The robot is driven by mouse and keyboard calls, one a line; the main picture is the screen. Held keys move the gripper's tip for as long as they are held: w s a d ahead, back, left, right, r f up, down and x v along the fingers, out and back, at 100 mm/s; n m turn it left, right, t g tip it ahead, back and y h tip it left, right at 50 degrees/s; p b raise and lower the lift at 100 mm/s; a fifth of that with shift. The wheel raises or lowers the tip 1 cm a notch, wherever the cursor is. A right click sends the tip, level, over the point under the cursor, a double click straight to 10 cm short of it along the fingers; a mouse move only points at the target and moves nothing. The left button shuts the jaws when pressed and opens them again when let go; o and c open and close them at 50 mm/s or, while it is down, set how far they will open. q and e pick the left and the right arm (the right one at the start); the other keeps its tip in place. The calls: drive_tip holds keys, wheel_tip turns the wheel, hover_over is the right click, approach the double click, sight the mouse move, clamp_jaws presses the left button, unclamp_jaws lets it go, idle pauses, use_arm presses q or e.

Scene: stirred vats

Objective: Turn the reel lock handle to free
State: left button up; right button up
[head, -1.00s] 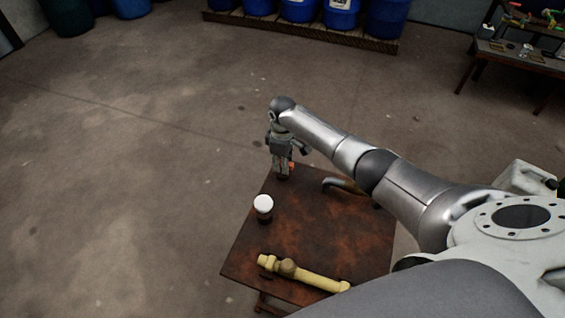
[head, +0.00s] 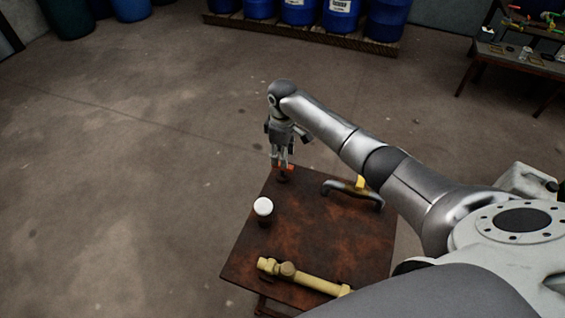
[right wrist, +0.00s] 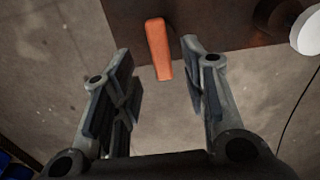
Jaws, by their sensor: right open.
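An orange handle (right wrist: 158,48), which looks like the reel lock handle, sticks out past the edge of the brown table in the right wrist view. My right gripper (right wrist: 160,70) is open, with the handle's free end between the line of its two fingers and clear gaps on both sides. In the head view my right gripper (head: 282,163) points down at the table's far left corner. Bits of orange (head: 290,167) show by its fingertips, and most of the handle is hidden there. My left gripper is not in view.
The brown table (head: 320,230) also holds a white-capped jar (head: 263,207), a yellow pipe-like part (head: 310,277) and a grey curved bar (head: 345,190). Blue drums (head: 298,12) stand on a pallet at the back. The floor left of the table is clear.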

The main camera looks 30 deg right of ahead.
wheel_tip(320, 180, up, 6)
idle(0.7)
